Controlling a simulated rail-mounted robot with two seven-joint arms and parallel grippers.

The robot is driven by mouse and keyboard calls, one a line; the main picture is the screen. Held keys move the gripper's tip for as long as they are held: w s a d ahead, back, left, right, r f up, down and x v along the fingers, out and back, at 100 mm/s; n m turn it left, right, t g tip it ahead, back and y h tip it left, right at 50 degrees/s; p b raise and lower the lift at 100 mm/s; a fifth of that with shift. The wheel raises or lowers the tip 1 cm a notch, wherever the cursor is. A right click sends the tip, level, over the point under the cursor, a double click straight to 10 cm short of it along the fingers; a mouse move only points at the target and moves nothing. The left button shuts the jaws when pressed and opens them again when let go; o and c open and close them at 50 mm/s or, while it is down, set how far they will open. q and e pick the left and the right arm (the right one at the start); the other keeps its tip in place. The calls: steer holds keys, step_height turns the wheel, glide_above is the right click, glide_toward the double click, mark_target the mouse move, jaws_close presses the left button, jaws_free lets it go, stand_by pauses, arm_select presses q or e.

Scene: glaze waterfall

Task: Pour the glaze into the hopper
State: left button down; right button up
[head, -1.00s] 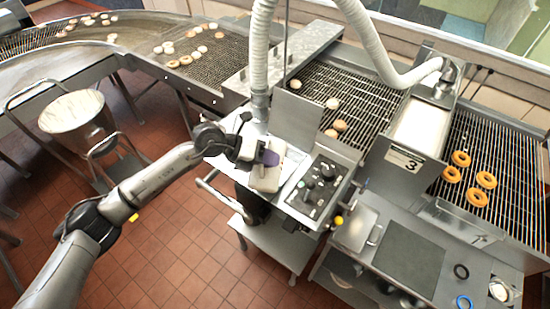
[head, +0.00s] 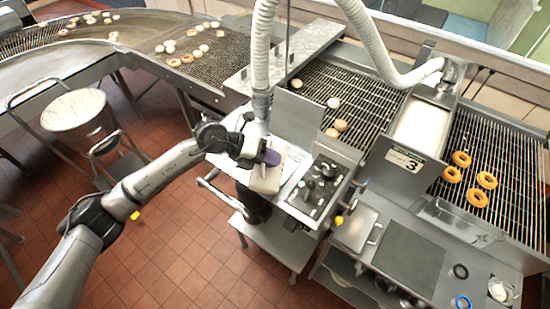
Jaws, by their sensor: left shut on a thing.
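My left gripper (head: 261,156) is shut on a cream-coloured object (head: 265,180) with a purple part on top. It holds this over the steel worktop left of the control panel; whether the object touches the worktop is unclear. Its contents cannot be seen. A trough with white filling (head: 420,130), which looks like the glaze hopper, spans the conveyor at the right behind a plate marked 3. It stands well to the right of my left gripper. My right gripper is not in view.
A control panel (head: 318,188) with knobs lies between my left gripper and the trough. White ribbed hoses (head: 262,60) hang above. Rings lie on the right conveyor (head: 500,160). A large pale-filled bucket (head: 75,110) stands on a cart at the left. Red tiled floor is open below.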

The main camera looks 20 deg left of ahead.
arm_select(q)
steer(key=shift+w, duration=0.15)
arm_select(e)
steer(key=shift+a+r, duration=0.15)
arm_select(q)
steer(key=shift+w+g, duration=0.3)
steer(key=shift+w, duration=0.05)
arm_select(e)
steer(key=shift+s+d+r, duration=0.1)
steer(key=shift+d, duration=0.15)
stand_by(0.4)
arm_select(q)
steer(key=shift+w+a+n+g+p, duration=0.1)
steer(key=shift+w+n+g+p, duration=0.2)
steer(key=shift+n+p, duration=0.1)
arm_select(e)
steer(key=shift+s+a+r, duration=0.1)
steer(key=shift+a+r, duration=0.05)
